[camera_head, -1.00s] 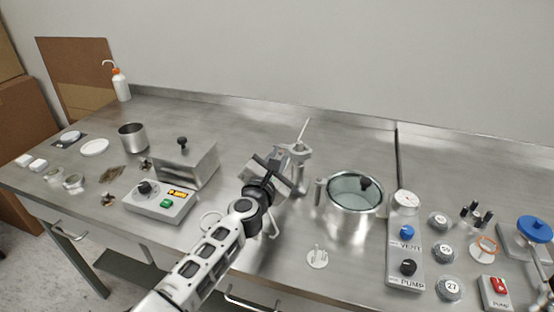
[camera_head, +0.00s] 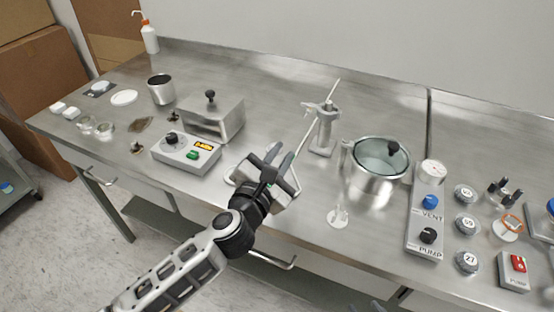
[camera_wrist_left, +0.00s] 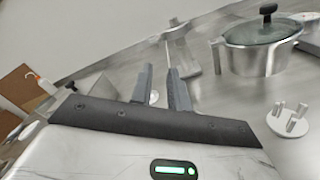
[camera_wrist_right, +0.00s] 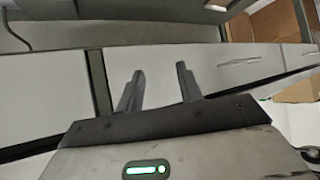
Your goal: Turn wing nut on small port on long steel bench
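The long steel bench (camera_head: 280,85) holds a lidded pot (camera_head: 372,180), a pronged white disc (camera_head: 338,218), a VENT/PUMP panel (camera_head: 424,244), a control box (camera_head: 186,153) and a metal box (camera_head: 212,118). Bench space behind the fitting is clear.

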